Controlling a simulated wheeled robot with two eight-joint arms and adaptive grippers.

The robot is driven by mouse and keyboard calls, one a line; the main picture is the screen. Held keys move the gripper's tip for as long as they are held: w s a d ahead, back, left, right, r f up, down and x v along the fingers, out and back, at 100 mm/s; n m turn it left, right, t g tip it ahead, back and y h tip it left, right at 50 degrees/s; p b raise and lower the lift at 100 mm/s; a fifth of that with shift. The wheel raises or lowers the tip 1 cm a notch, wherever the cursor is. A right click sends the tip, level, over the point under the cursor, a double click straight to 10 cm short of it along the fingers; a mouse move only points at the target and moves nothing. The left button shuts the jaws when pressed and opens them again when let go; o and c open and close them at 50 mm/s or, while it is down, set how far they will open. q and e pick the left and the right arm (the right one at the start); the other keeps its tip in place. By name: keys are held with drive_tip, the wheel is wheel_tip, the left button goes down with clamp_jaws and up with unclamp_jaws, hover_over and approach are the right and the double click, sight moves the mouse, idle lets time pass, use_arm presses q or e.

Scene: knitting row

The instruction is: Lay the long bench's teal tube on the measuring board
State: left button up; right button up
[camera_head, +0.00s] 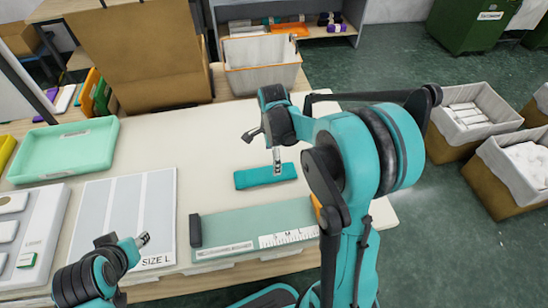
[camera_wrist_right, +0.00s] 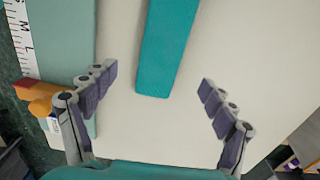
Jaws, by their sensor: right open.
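The teal tube (camera_head: 265,176), a flat folded-looking knit strip, lies on the long bench's cream top (camera_head: 215,160), behind the measuring board. The measuring board (camera_head: 245,222) is pale green with a dark end stop at its left and a white ruler marked S, M, L along its front. My right gripper (camera_head: 264,148) is open and empty just above the tube. In the right wrist view the tube (camera_wrist_right: 168,50) runs up between the spread fingers (camera_wrist_right: 158,80), its near end at fingertip level. My left gripper (camera_head: 124,240) appears open and empty over the bench's front left.
A lined bin (camera_head: 262,80) and cardboard box stand behind. An orange-yellow block (camera_wrist_right: 38,95) sits at the board's end. The tube-to-board strip is clear.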

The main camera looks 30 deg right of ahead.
sight(271, 172)
drive_tip(key=shift+w+f, duration=0.1)
drive_tip(key=shift+f, duration=0.1)
wheel_tip(271, 172, down, 3)
drive_tip(key=shift+a+r+b, duration=0.1)
drive_tip(key=shift+r+b, duration=0.1)
drive_tip(key=shift+b, duration=0.4)
wheel_tip(271, 172, down, 5)
drive_tip(key=shift+a+r+b, duration=0.1)
drive_tip(key=shift+b, duration=1)
drive_tip(key=c, duration=0.9)
